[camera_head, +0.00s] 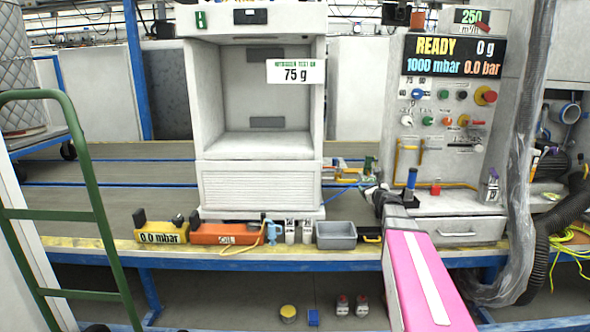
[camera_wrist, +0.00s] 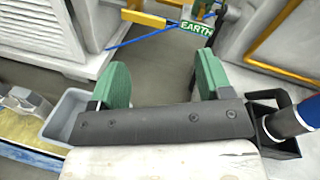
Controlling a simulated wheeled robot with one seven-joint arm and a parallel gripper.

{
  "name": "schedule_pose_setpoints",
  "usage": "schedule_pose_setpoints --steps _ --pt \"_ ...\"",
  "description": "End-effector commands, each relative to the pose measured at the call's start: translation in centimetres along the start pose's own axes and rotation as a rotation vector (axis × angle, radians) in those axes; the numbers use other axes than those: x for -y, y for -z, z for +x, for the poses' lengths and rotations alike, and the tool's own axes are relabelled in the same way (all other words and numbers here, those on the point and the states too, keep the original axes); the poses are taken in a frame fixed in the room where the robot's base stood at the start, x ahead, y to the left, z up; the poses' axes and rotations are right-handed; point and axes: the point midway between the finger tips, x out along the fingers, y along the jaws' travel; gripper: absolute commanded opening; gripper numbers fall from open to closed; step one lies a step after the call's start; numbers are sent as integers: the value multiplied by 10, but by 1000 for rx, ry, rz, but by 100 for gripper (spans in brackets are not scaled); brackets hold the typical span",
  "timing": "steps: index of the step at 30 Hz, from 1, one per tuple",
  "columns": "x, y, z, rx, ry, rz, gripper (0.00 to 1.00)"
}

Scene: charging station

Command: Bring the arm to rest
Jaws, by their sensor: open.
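My arm, with its pink link, reaches forward from the lower right of the head view over the bench. My gripper (camera_head: 371,188) is at the bench between the white test cabinet and the control panel. In the wrist view my gripper (camera_wrist: 163,76) shows two green finger pads set wide apart. The gap between them is empty, with grey floor or bench behind it. An EARTH label (camera_wrist: 196,29) with a blue cable lies beyond the right finger. A blue-topped handle (camera_wrist: 296,118) in a black holder is close to the right of the gripper, apparently apart from it.
The white cabinet (camera_head: 258,187) stands left of my gripper. The control panel (camera_head: 445,100) reads READY, 0 g and 0.0 bar. A grey bin (camera_head: 336,236) and an orange box (camera_head: 225,233) sit along the bench front. A thick grey hose (camera_head: 527,140) hangs at right.

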Motion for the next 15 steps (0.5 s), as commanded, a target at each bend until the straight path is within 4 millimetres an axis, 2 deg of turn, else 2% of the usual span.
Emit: schedule_pose_setpoints --steps 8,11,15 --pt "-82 17 -26 -22 -243 -418 72" --pt "-126 32 -46 -23 -399 -650 72" --pt "-185 62 -85 -11 -655 -993 72"
